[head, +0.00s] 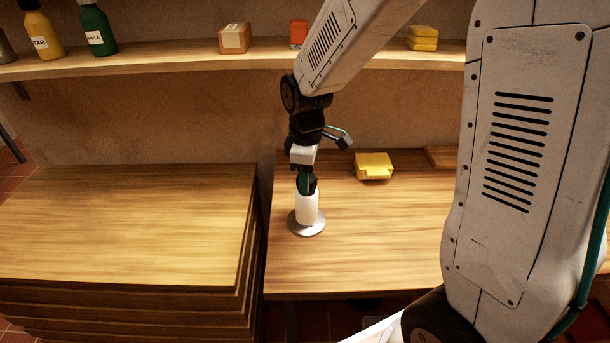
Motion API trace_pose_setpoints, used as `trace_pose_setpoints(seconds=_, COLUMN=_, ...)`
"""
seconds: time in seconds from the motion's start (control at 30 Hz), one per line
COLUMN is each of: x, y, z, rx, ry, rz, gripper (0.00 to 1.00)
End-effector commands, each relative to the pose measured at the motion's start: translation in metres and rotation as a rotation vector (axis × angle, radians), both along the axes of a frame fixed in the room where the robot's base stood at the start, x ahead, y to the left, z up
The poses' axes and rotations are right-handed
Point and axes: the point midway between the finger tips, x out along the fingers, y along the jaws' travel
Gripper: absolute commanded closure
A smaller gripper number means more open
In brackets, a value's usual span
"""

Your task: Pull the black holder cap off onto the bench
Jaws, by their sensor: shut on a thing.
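A white cylindrical holder (307,207) stands upright on a round grey base (306,229) on the wooden bench. The black holder cap (312,185) shows at the top of the white cylinder, partly hidden by my gripper. My gripper (306,184) points down from above and is shut on the cap. The cap appears to be on or right at the top of the holder; any gap is too small to tell.
A yellow box-like object (374,166) is on the bench to the right. A stack of wooden boards (130,225) stands at left. A wall shelf (180,62) holds bottles and small boxes.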

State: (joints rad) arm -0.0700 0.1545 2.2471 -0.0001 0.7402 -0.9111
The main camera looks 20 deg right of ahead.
Motion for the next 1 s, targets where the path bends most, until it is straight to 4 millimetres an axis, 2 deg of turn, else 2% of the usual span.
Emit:
trace_pose_setpoints(seconds=0.27, x=0.001, y=0.000, z=0.004, rx=0.000, ry=-0.002, rz=0.000, gripper=0.85)
trace_pose_setpoints(seconds=1.0, x=0.000, y=0.000, z=0.033, rx=0.000, ry=-0.001, rz=0.000, gripper=0.85)
